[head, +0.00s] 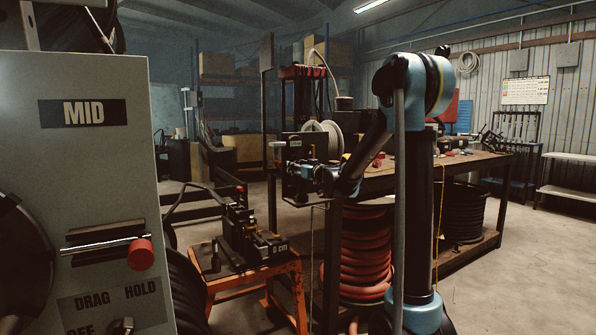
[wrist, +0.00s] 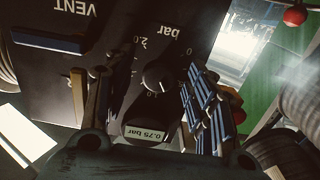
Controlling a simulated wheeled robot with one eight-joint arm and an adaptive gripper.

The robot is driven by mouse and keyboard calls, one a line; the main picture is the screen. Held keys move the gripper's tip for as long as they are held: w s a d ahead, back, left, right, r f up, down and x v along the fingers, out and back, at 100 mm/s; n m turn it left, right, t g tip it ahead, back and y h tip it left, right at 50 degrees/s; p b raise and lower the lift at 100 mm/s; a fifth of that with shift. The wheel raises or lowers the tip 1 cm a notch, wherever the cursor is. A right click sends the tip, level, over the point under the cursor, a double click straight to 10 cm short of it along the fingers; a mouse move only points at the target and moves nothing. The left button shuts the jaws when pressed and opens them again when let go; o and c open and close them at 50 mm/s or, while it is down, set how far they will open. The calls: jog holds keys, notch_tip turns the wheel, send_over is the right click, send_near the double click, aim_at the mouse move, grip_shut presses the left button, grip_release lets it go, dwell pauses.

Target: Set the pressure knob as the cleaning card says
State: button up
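The pressure knob (wrist: 157,77) is a dark round knob with a pale pointer mark on a black panel (wrist: 125,50) in the wrist view. Its scale is upside down, marked "bar" with numbers including 2.0. A small readout (wrist: 145,133) below it shows 0.75 bar. My gripper (wrist: 150,88) is open, its two fingers on either side of the knob in the picture. I cannot tell whether they touch it. In the head view my gripper (head: 312,173) is at a black box (head: 291,148) by the workbench corner; the knob is hidden there. I see no readable cleaning card.
A "VENT" label (wrist: 77,8) is on the panel. A grey cabinet (head: 90,180) with a red-ended lever (head: 140,254) fills the left. An orange stand (head: 255,268) carries a device reading 0 cm. The workbench (head: 400,178) has hose coils below.

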jog(key=c, duration=1)
